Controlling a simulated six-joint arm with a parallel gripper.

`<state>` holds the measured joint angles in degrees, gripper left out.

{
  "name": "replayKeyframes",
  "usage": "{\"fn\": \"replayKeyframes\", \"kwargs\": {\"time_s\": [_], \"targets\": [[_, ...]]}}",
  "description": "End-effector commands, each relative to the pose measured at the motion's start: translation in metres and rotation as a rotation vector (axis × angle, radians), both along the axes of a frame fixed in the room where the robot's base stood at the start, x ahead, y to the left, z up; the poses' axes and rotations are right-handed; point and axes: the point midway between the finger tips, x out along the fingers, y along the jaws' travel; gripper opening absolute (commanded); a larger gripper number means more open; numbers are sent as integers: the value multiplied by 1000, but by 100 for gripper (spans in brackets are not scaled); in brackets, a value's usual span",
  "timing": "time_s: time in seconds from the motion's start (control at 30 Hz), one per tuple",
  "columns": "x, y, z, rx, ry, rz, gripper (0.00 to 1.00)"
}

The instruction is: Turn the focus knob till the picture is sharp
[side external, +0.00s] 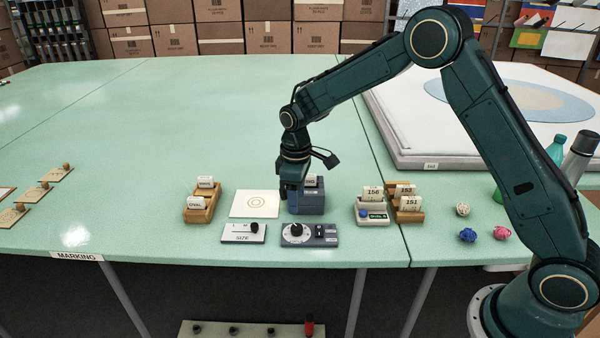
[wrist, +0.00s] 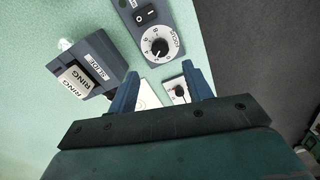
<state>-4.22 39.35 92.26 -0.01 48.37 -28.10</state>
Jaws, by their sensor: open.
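The focus knob (side external: 296,230) is a black knob on a white dial, on a grey-blue control box (side external: 322,241) at the table's front. The dial also shows in the wrist view (wrist: 158,48), marked FOCUS with numbers. The blue-grey projector (side external: 310,206) stands behind the box; the wrist view shows its RING slide (wrist: 76,79). A white sheet (side external: 240,205) left of it bears a faint tan ring picture; I cannot tell its sharpness. My gripper (wrist: 161,85) is open and empty, its fingers apart from the knob. In the side view my gripper (side external: 291,194) overlaps the projector's left side.
A SIZE slider box (side external: 242,233) sits left of the control box. A wooden slide holder (side external: 201,209) is farther left. Numbered card holders (side external: 372,211) and small yarn balls (side external: 468,235) lie to the right. The table's front edge is close to the control box.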

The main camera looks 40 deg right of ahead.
Motion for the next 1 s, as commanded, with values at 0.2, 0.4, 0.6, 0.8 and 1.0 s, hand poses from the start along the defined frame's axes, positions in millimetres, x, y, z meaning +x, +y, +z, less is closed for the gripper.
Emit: {"fn": "replayKeyframes", "kwargs": {"time_s": [0.2,0.4,0.6,0.8,1.0], "targets": [[-1,0,-36,0,4,0,50],[-1,0,-65,0,4,0,50],[-1,0,-84,0,2,0,50],[0,0,-92,0,0,0,50],[0,0,-92,0,0,0,50]]}}
